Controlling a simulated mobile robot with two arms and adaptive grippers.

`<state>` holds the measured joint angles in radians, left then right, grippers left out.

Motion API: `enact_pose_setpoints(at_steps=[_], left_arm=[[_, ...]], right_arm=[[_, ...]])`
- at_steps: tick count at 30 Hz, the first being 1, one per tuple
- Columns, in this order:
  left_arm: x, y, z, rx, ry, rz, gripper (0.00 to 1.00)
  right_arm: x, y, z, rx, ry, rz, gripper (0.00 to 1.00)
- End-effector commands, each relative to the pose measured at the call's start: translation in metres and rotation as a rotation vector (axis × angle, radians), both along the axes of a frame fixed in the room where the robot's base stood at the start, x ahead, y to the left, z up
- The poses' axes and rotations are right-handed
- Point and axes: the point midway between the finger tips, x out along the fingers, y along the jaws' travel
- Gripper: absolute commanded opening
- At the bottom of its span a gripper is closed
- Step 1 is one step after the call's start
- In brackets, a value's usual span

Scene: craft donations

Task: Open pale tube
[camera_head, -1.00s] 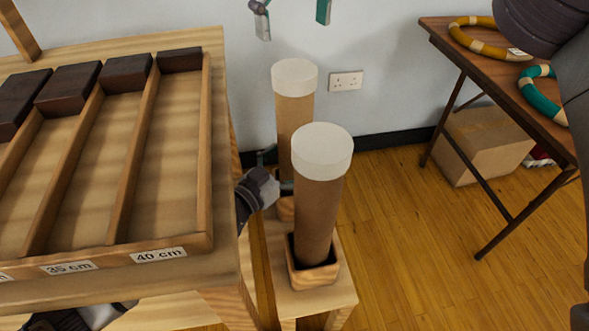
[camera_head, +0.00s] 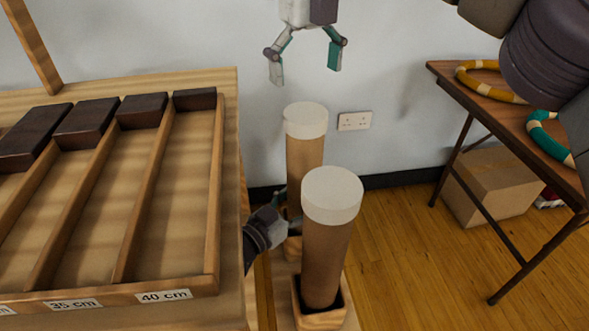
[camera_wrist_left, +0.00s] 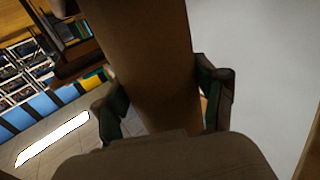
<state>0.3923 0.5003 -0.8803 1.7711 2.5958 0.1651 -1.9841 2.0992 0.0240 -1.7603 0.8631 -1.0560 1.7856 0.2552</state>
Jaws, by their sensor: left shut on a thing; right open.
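The pale tube (camera_head: 305,158) stands upright in a wooden holder, its white cap (camera_head: 305,121) on top. A darker brown tube (camera_head: 325,262) with a white cap (camera_head: 332,196) stands in front of it and hides part of it. My left gripper (camera_head: 282,212) comes in low from the left and is shut on the pale tube; in the left wrist view its fingers (camera_wrist_left: 160,100) lie on both sides of the brown cardboard. My right gripper (camera_head: 305,70) is open and empty, pointing down above the pale tube's cap, apart from it.
A wooden sorting rack (camera_head: 215,190) with labelled slots and dark blocks stands close on the left. A table (camera_head: 500,105) with rings is on the right, a cardboard box (camera_head: 495,185) under it. The wall with a socket (camera_head: 354,121) is behind.

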Motion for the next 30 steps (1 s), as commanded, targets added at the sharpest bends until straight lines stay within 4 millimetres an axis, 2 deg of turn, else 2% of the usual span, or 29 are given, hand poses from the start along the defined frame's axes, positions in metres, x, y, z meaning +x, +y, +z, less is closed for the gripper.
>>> enact_pose_setpoints(at_steps=[5,8,15,21,25,30], left_arm=[[0.0,0.0,0.0,0.0,0.0,0.0,0.08],[0.0,0.0,0.0,0.0,0.0,0.0,0.08],[0.0,0.0,0.0,0.001,0.001,0.0,0.08],[0.0,0.0,0.0,0.0,0.0,0.0,0.08],[0.0,0.0,0.0,0.0,0.0,0.0,0.08],[0.0,0.0,0.0,0.0,0.0,0.0,0.08]], right_arm=[[-0.005,0.004,0.0,-0.041,-0.023,0.108,1.0],[-0.013,0.01,-0.001,-0.116,-0.053,0.297,1.0],[-0.039,0.028,-0.001,-0.427,-0.105,0.98,1.0],[-0.057,0.041,0.002,-0.702,-0.064,1.475,1.0],[-0.064,0.047,0.004,-0.829,-0.02,1.676,1.0],[-0.067,0.049,0.005,-0.907,0.016,1.794,1.0]])
